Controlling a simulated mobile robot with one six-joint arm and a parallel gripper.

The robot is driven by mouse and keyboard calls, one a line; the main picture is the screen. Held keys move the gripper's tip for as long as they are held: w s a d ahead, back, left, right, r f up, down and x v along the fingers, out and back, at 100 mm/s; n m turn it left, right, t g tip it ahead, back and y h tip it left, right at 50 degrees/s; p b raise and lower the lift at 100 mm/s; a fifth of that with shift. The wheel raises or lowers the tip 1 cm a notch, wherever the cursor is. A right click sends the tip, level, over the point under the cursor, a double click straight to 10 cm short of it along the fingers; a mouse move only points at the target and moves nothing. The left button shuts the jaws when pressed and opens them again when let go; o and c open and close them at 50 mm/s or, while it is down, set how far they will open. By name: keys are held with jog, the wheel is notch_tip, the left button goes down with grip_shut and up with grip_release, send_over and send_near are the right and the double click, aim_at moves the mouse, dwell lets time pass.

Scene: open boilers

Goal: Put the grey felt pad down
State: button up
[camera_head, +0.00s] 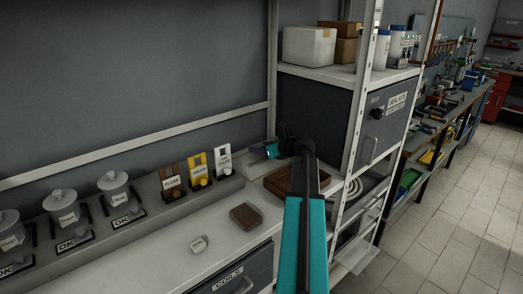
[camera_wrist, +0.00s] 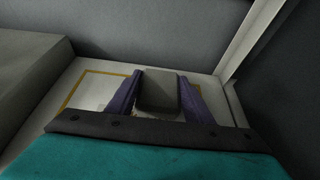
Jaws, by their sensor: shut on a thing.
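The grey felt pad (camera_wrist: 160,92) is between the two purple fingers of my gripper (camera_wrist: 160,98) in the wrist view. My gripper is shut on it. Beyond and below the pad lies a pale surface with a yellow-outlined area (camera_wrist: 82,84); the pad and fingers cover part of that area. I cannot tell how high the pad is above the surface. In the head view my gripper (camera_head: 270,151) is at the back of the white counter (camera_head: 165,240), and the pad cannot be made out there.
A brown tray (camera_head: 278,190) is partly behind my arm. A brown block (camera_head: 245,215) and a small white labelled piece (camera_head: 199,243) lie on the counter. Lidded pots (camera_head: 114,184) and labelled switches (camera_head: 197,168) line the grey ledge at left. A shelf upright (camera_head: 357,110) stands right.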

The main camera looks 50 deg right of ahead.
jog(key=shift+f, duration=0.75)
jog(key=shift+f, duration=0.15)
jog(key=o, duration=1)
jog(key=shift+r, duration=0.2)
jog(key=b+v, duration=0.2)
jog(key=v, duration=1)
